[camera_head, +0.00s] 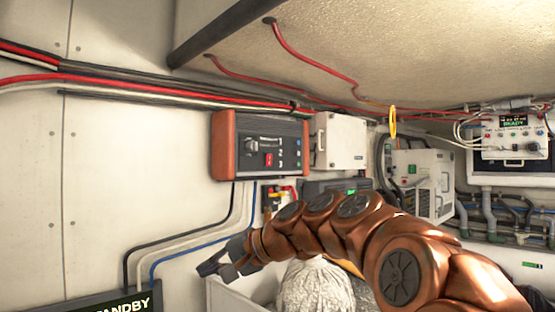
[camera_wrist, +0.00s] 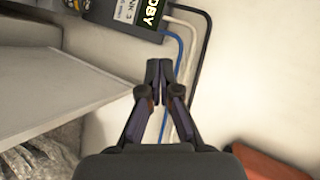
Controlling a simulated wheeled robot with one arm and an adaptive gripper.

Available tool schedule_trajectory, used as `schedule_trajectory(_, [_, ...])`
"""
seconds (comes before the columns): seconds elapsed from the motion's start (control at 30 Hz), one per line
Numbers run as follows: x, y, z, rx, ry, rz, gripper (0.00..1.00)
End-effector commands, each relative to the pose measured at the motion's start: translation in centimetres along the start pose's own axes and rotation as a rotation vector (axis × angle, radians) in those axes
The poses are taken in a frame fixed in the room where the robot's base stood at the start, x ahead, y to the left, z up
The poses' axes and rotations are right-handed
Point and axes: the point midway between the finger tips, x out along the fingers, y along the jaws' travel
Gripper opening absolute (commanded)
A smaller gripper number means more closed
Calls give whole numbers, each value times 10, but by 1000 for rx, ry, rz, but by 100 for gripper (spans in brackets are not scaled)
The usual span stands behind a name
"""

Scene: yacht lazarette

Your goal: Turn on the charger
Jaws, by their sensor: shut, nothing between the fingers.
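A dark wall unit with orange ends (camera_head: 221,148) hangs on the white wall; its face has a red switch (camera_head: 269,160) and small buttons. A dark box with a lit display ending in "STANDBY" (camera_head: 112,305) sits at the lower left, cut off by the frame; it also shows at the top of the wrist view (camera_wrist: 128,14). I cannot tell which of the two is the charger. My gripper (camera_head: 208,267) is shut and empty, below the orange-ended unit and right of the STANDBY box, touching neither. Its closed fingertips (camera_wrist: 159,66) point toward the wall cables.
Black, white and blue cables (camera_head: 195,238) run down the wall between the two units. A pale bin edge and rope coil (camera_head: 313,288) lie below my arm.

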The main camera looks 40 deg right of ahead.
Motion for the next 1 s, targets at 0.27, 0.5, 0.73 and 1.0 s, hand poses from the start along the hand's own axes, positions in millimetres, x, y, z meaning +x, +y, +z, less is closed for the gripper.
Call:
schedule_trajectory(0.27, [-119, -61, -150, 168, 280, -318, 0])
schedule_trajectory(0.5, [-211, -74, -216, 234, 434, -495, 0])
schedule_trajectory(0.73, [-237, -77, -230, 246, 474, -541, 0])
schedule_trajectory(1.0, [-236, -77, -229, 245, 473, -540, 0])
